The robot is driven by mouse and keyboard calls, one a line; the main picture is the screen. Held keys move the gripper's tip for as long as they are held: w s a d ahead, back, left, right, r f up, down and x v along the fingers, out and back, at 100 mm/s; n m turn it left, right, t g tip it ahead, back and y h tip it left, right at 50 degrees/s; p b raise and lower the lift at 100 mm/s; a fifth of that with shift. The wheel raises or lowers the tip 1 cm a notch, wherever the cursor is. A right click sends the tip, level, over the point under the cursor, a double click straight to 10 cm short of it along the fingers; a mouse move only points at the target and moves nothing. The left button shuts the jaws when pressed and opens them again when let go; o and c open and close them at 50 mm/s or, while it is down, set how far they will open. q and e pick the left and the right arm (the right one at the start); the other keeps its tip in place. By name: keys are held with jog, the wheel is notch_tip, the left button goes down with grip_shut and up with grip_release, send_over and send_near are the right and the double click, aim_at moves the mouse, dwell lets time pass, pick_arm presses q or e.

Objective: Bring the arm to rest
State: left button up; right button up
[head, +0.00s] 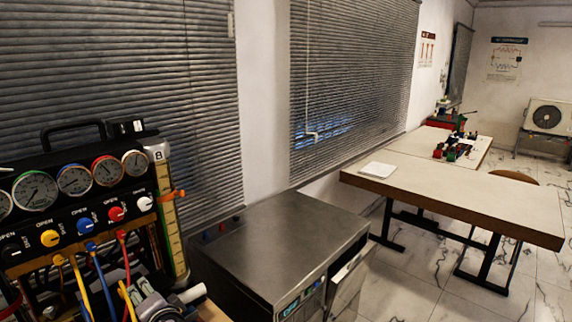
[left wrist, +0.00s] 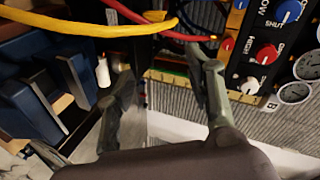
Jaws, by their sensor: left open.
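The gauge rig (head: 78,221) stands at the left of the head view, with a row of round dials and coloured knobs marked OPEN. Yellow, blue and red hoses hang from its front. My left gripper (head: 163,303) is low in front of the rig, close to the hoses, at the bottom edge of the picture. In the left wrist view my left gripper (left wrist: 166,68) has its two fingers spread, with nothing held between them. A yellow hose (left wrist: 85,25) and a red hose (left wrist: 160,32) cross near the fingertips. My right gripper is in neither view.
A metal cabinet (head: 275,240) stands right of the rig. A long table (head: 470,200) with a white paper (head: 378,170) is further right. Blue block-like parts (left wrist: 48,95) lie left of the fingers in the left wrist view. The tiled floor (head: 405,285) right of the cabinet looks clear.

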pick_arm(q)
jog(key=s+d+f+n+g+h, duration=0.1)
jog(key=s+d+f+g+h, duration=0.15)
jog(key=s+f, duration=0.45)
jog(key=s+d+f+n+g+h, duration=0.1)
jog(key=s+d+f+h, duration=0.15)
jog(key=s+f, duration=0.4)
jog(key=s+d+f+n+g+h, duration=0.1)
jog(key=s+d+f+g+h, duration=0.15)
jog(key=s, duration=0.65)
jog(key=s+d+f+n+g+h, duration=0.1)
jog(key=s+d+f+h, duration=0.2)
jog(key=s, duration=0.6)
notch_tip(320, 180, down, 28)
jog(key=g+b, duration=0.1)
jog(key=b, duration=0.2)
jog(key=s+a+f+g+b, duration=0.1)
jog(key=s+a+f+b, duration=0.1)
jog(key=s+f, duration=1.5)
notch_tip(320, 180, down, 3)
jog(key=shift+r+y+b, duration=0.2)
jog(key=shift+y+b, duration=0.25)
jog(key=shift+b, duration=0.2)
jog(key=shift+a, duration=0.1)
